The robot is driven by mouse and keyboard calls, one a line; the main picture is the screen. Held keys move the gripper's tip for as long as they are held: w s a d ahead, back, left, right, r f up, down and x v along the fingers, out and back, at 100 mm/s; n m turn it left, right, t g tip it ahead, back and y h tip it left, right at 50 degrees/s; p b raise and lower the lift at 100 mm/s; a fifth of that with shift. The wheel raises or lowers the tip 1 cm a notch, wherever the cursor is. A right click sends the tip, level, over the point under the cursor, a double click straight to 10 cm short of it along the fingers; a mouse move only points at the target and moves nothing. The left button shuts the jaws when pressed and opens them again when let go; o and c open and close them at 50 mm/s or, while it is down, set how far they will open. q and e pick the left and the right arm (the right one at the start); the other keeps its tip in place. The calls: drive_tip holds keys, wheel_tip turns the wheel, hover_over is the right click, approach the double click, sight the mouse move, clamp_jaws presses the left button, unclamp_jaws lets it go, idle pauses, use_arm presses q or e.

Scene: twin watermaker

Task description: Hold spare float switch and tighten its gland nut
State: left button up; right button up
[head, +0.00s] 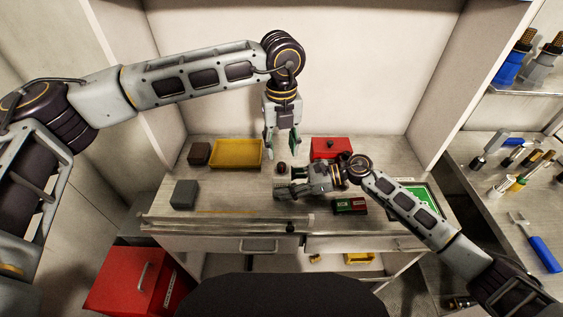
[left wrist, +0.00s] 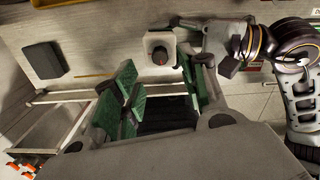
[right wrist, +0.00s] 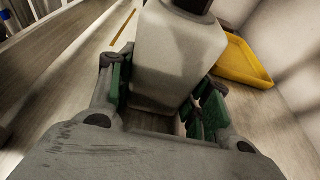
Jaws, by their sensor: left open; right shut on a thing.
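The spare float switch shows in the right wrist view (right wrist: 178,50) as a pale, blocky body with a dark top. My right gripper (head: 284,190) is shut on this body; its green pads show at both sides in the right wrist view. The dark round gland nut (left wrist: 160,55) tops the pale body in the left wrist view and also shows in the head view (head: 282,167). My left gripper (head: 282,146) is open and points down above the nut. In the left wrist view its green fingers stand apart, with the nut just beyond the gap. No contact shows.
On the bench are a yellow tray (head: 236,154), a brown block (head: 199,153), a grey block (head: 184,194), a red box (head: 331,148), a red-green box (head: 350,206) and a green card (head: 423,200). Tools lie on the right counter (head: 493,210). The bench's left front is mostly clear.

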sight(281, 164)
use_arm(q)
drive_tip(key=shift+f, duration=3.4)
drive_tip(key=shift+c, duration=0.4)
clamp_jaws()
